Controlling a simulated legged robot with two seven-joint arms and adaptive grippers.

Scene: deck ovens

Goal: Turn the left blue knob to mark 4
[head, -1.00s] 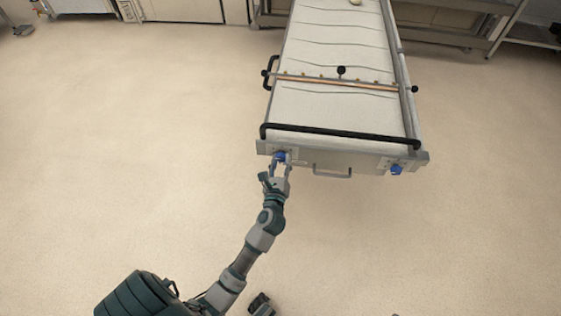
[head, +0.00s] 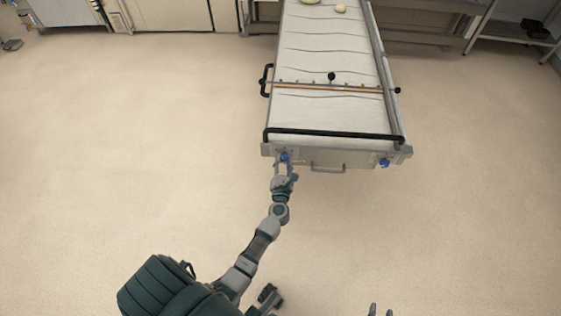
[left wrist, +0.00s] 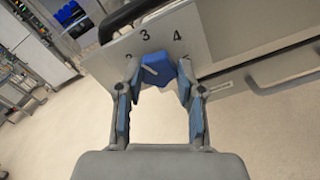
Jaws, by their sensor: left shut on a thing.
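The left blue knob (head: 284,156) is on the left of the front panel of the long white-topped machine. It also shows in the left wrist view (left wrist: 158,69), below the printed marks 3 and 4, with a mark that looks like 2 at left. A short pale line shows on its face; I cannot tell exactly which mark it points to. My left gripper (head: 283,164) is shut on this knob, one finger on each side. The right blue knob (head: 384,162) is free. My right gripper (head: 381,311) shows only its spread fingertips at the bottom edge.
A black bar (head: 335,134) runs across the machine just above the panel. A grey handle (head: 328,169) sticks out between the knobs. The pale floor (head: 130,150) is clear on both sides. Shelving (head: 515,35) stands at the back right.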

